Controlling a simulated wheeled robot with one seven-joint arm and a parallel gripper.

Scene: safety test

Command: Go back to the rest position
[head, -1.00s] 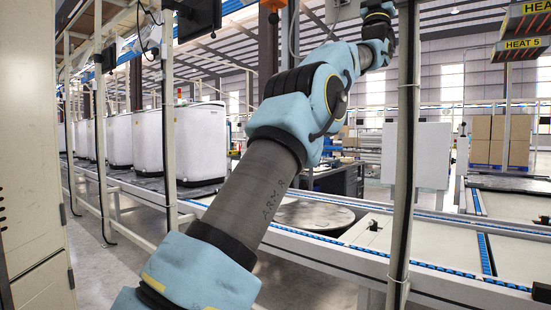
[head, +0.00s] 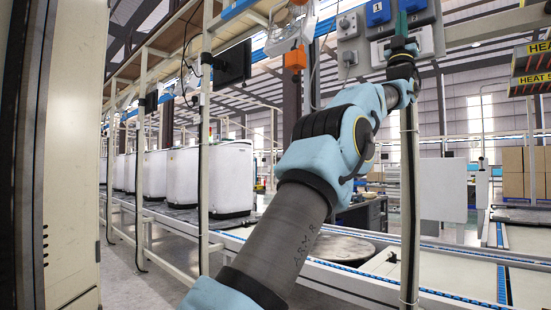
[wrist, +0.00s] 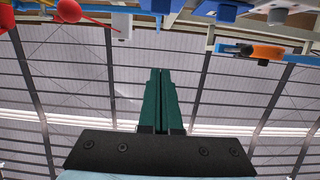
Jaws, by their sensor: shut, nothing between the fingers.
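My gripper (head: 402,22) is at the top of the head view, at the upper end of my raised blue and grey arm, pointing up. In the wrist view its two green fingers (wrist: 160,85) lie together with nothing between them. In the head view the fingertips appear close to a panel of electrical boxes, just below a blue socket. I cannot tell whether they touch it.
A grey switch box (head: 348,24), a blue socket (head: 378,12) and an orange box (head: 295,58) hang overhead. An upright post stands by my arm. A tall cabinet (head: 75,130) fills the left. White tubs (head: 224,180) line the conveyor.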

